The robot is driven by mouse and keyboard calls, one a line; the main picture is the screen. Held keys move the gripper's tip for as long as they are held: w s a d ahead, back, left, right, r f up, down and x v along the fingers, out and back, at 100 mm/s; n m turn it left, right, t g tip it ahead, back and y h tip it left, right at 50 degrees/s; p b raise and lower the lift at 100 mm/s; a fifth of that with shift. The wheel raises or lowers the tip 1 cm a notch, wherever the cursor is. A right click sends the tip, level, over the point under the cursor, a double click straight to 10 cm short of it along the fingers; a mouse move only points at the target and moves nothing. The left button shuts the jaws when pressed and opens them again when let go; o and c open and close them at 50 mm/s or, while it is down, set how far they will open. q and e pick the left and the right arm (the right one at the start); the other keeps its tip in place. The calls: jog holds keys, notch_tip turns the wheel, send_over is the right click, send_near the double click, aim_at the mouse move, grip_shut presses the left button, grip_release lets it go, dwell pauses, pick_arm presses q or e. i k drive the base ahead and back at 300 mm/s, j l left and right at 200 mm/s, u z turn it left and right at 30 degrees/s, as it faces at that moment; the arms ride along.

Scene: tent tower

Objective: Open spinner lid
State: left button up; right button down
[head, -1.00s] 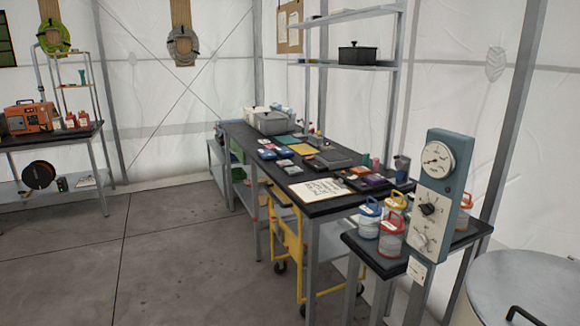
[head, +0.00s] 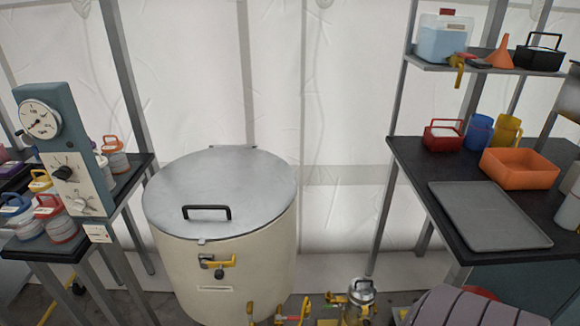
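The spinner is a large cream drum (head: 225,275) in the middle of the head view. Its round grey metal lid (head: 225,175) lies flat and closed on top. A black bar handle (head: 207,213) stands on the lid near its front edge. A small latch tab shows at the lid's front rim, and a yellow and black valve or latch (head: 217,264) is on the drum's front. Neither of my grippers is in view.
A gauge panel (head: 65,160) and a table with several lidded jars stand at the left. At the right, a black table holds a grey tray (head: 488,215) and an orange bin (head: 520,168). Yellow valves and a small metal canister (head: 361,292) are low in front.

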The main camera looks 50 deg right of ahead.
aim_at(220, 192)
jog(key=z, duration=1)
jog(key=i+l+u, duration=0.1)
jog(key=i, duration=0.25)
